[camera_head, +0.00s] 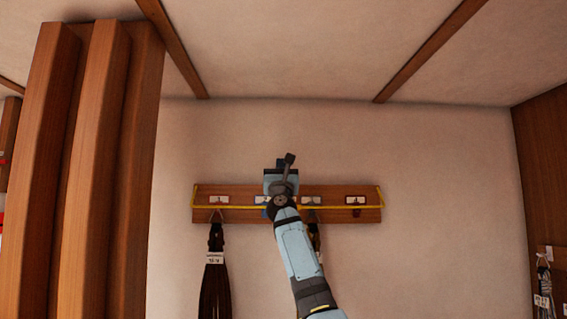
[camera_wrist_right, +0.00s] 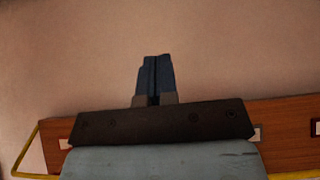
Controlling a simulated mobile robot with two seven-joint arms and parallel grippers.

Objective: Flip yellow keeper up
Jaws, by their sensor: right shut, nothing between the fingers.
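The yellow keeper (camera_head: 240,207) is a thin bar that runs across the wooden hook board (camera_head: 340,192) on the far wall. Its side arms slant up at both ends of the board. Parts of it show at the left edge of the wrist view (camera_wrist_right: 26,153) and at its lower right. My right gripper (camera_head: 289,158) is in front of the board's middle, its tip above the board's top edge, and hides part of the bar. In the wrist view its fingers (camera_wrist_right: 155,72) are shut with nothing between them. I cannot tell whether it touches the keeper. My left gripper is out of view.
A dark coiled line (camera_head: 215,265) with a white tag hangs from the board's left hook. Another coil (camera_head: 316,240) is partly behind my arm. A wooden ribbed post (camera_head: 95,170) stands at left. More coils (camera_head: 543,285) hang at far right. Wall above the board is bare.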

